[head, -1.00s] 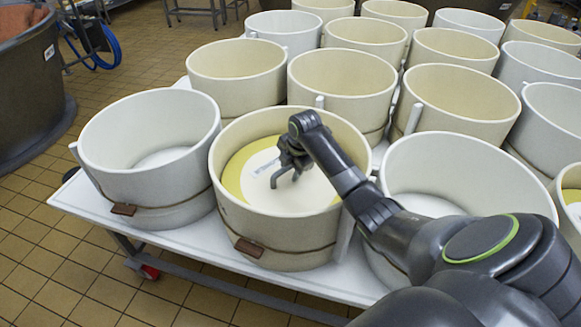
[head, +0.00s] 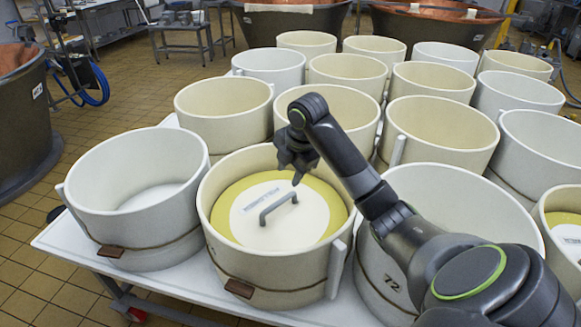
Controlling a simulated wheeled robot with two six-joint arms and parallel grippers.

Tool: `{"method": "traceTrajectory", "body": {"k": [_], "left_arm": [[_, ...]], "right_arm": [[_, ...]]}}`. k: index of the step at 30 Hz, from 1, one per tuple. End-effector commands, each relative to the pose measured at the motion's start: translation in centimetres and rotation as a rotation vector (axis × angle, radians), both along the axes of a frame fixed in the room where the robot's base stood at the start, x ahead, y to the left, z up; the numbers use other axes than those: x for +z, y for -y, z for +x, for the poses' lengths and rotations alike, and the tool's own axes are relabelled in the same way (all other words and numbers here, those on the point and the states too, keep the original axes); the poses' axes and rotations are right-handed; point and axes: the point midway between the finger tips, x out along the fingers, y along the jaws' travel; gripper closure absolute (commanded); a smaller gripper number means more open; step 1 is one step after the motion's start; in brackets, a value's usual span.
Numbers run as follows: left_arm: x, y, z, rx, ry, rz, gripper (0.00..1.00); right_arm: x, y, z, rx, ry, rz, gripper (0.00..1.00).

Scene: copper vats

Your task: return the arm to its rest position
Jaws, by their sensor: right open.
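My right arm comes in from the lower right. Its dark gripper (head: 297,172) is open and empty above the front middle tub (head: 270,268), near the back of its rim and apart from the handle below. In this tub lies a round white disc (head: 308,218) with a grey bar handle (head: 278,207) and a printed label, surrounded by a yellow ring (head: 232,232). The gripper points down, and its fingertips are small and dark. My left gripper is not in view.
Several open cream and white tubs stand close together on a white table (head: 70,238). An empty white tub (head: 135,190) stands at left, and a tub marked 72 (head: 395,285) is partly behind my arm. Copper vats (head: 285,20) stand behind.

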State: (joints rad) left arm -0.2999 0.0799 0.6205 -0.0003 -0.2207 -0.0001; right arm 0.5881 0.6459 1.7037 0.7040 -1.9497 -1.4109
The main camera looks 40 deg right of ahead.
Motion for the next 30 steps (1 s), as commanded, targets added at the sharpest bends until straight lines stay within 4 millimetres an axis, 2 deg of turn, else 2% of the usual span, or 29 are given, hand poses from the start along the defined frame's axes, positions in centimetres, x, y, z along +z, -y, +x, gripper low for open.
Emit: {"method": "traceTrajectory", "body": {"k": [8,11,19,30], "left_arm": [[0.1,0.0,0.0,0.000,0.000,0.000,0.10],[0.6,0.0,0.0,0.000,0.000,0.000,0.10],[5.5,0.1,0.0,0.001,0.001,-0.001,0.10],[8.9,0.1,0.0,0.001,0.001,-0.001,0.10]], "right_arm": [[0.9,0.0,-0.3,0.001,0.001,-0.001,0.58],[1.4,0.0,-0.2,0.001,0.001,-0.001,0.58],[6.2,0.0,-0.2,0.001,0.001,-0.001,0.58],[9.7,0.0,-0.2,0.000,0.000,0.000,0.58]]}}
